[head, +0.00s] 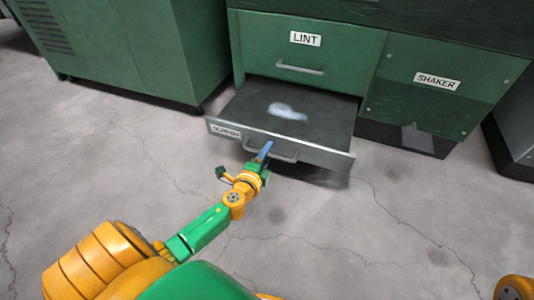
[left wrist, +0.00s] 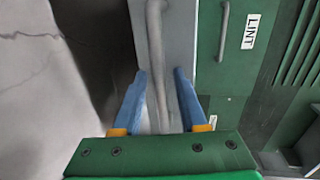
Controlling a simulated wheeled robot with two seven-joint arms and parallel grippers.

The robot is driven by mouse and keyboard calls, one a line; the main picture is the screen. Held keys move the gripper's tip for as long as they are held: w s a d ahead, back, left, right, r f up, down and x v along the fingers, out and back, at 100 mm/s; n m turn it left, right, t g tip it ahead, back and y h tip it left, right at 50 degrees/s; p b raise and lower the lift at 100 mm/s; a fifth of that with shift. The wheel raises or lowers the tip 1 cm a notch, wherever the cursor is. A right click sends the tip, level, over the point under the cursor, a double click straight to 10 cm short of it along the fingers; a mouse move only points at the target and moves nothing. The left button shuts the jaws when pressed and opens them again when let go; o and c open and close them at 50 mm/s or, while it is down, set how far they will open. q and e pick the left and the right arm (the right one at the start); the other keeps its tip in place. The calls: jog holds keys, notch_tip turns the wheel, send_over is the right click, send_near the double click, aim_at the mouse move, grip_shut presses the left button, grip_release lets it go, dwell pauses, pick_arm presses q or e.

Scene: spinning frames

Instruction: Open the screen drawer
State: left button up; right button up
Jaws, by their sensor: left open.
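The screen drawer (head: 245,108) is pulled well out of the green machine, low over the floor. A label on the left of its grey front is small but seems to read SCREEN. A pale, fluffy patch (head: 287,111) lies on its dark top. Its bar handle (head: 285,157) is on the front; the handle (left wrist: 156,60) runs upright in the left wrist view. My left gripper (head: 265,152) is at the left part of the handle. Its blue fingers (left wrist: 161,76) are apart, one on each side of the bar, not closed on it. My right gripper is not in view.
A closed LINT drawer (head: 300,68) with its own handle is above the open one. A panel marked SHAKER (head: 437,82) is to the right. Another green cabinet (head: 130,50) stands at the left. The cracked concrete floor (head: 390,230) before the drawer is clear.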

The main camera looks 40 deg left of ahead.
pick_arm(q)
jog(key=p+v, duration=0.1)
jog(key=v, duration=0.6)
jog(key=shift+p, duration=0.3)
